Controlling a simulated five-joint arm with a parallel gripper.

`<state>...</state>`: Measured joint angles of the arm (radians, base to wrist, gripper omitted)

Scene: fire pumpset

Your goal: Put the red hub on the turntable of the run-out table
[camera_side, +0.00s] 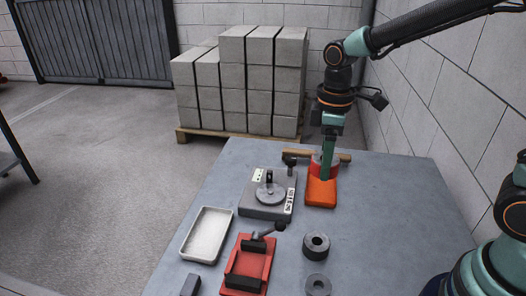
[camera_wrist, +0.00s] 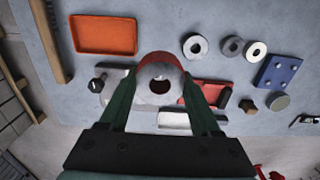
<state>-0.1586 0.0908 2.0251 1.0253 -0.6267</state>
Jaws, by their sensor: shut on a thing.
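The red hub (camera_wrist: 143,63) shows a pale grey flanged face with a dark bore in the wrist view. My gripper (camera_wrist: 160,80) is shut on it, with a green finger on each side. In the side view the hub (camera_side: 317,158) hangs in my gripper (camera_side: 327,165) near the far end of the orange tray (camera_side: 321,194), apparently above it. The run-out table (camera_side: 254,209) is a grey block just left of that tray. In the wrist view the hub and fingers hide most of the run-out table.
A black knobbed part (camera_side: 290,161) stands at the run-out table's far corner. A red fixture (camera_side: 263,265) with a lever and a white tray (camera_side: 207,235) lie nearer. Dark rings (camera_side: 316,245) stand at right. A wooden strip (camera_side: 297,153) runs along the far edge.

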